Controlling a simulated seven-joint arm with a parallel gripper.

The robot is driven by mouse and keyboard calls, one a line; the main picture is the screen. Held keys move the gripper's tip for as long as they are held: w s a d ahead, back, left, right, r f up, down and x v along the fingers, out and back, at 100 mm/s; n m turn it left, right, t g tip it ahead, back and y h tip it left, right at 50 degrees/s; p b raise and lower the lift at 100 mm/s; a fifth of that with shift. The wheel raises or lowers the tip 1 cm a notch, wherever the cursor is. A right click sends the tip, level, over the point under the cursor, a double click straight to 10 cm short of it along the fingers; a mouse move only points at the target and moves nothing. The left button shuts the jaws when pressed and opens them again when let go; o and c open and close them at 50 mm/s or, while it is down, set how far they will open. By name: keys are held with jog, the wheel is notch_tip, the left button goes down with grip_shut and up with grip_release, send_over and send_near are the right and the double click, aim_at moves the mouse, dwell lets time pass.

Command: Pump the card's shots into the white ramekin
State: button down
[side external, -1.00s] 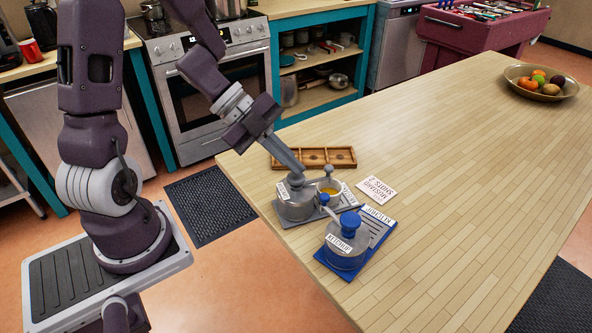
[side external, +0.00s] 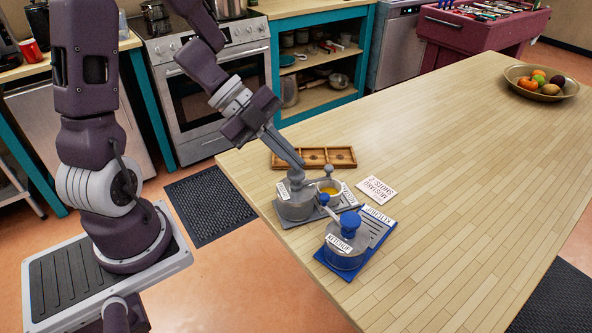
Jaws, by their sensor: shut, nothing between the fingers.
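My gripper (side external: 299,166) is shut and empty. Its tips are at the top of the grey pump dispenser (side external: 296,206) and hide its pump head; I cannot tell whether they touch it. The grey spout's rounded end (side external: 328,170) reaches over the white ramekin (side external: 339,199), which holds something yellow. The ramekin stands just right of the grey dispenser, partly hidden. The card (side external: 376,190) lies flat to the right, upside down in this view, and reads mustard, shots: 2. A blue-topped dispenser (side external: 344,248) labelled ketchup stands in front on a blue base.
A wooden tray with compartments (side external: 338,158) lies behind the dispensers. A ketchup-labelled board (side external: 377,229) lies beside the blue dispenser. A fruit bowl (side external: 517,86) is at the far right. The table's middle and right (side external: 470,190) are clear.

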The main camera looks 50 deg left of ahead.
aim_at(291, 171)
jog(key=shift+r, duration=0.65)
notch_tip(291, 171, up, 6)
dwell(0.6)
